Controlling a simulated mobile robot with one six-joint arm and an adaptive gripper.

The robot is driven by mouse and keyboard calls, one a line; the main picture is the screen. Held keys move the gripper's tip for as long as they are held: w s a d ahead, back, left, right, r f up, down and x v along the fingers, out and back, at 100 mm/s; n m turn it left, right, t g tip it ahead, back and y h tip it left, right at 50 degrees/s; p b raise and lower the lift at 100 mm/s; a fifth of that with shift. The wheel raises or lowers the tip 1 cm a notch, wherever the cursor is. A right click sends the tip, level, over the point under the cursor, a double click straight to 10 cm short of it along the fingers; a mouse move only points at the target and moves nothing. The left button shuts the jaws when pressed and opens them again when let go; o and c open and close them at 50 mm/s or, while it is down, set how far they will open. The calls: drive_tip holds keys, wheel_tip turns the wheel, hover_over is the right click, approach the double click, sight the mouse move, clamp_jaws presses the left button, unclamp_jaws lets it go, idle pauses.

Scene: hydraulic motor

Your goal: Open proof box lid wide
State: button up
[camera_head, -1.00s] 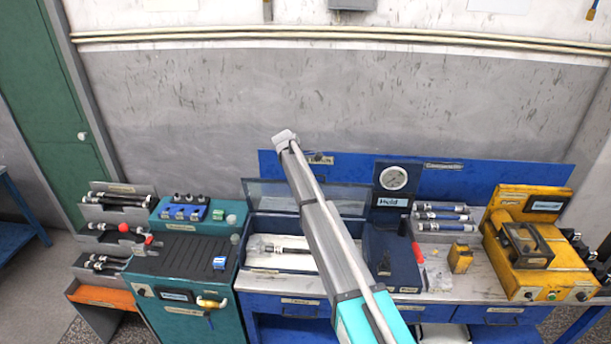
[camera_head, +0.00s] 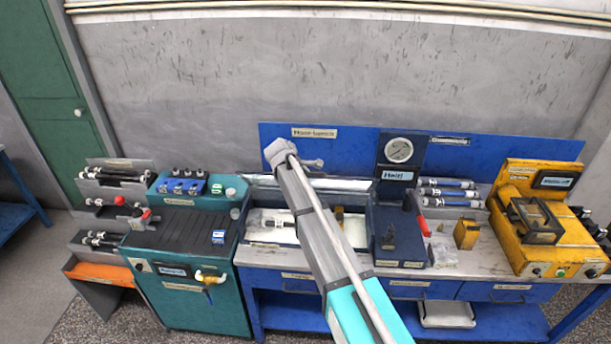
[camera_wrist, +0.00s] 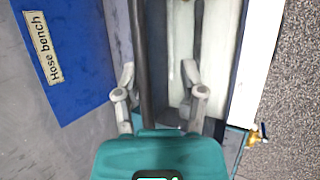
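The proof box (camera_head: 356,228) sits on the blue bench, with a pale interior and a hose (camera_head: 268,222) inside. Its clear, dark-framed lid (camera_head: 345,184) stands at the rear, raised from the box and seen almost edge-on in the head view. My arm crosses in front of the box and hides part of both. In the wrist view, my gripper (camera_wrist: 158,75) has its two fingers spread apart. A dark bar, which looks like a frame edge, runs between them closer to the left finger. I cannot tell whether they touch.
A blue backboard (camera_head: 290,152) labelled "Hose bench" rises behind the box. The gauge unit (camera_head: 400,152) stands close on its right, and a teal machine (camera_head: 190,250) on its left. A yellow machine (camera_head: 565,245) is farther right. Open floor lies in front.

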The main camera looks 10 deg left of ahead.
drive_tip(key=shift+s+f+t+b, duration=0.4)
drive_tip(key=shift+s+f+b, duration=0.3)
drive_tip(key=shift+s, duration=0.05)
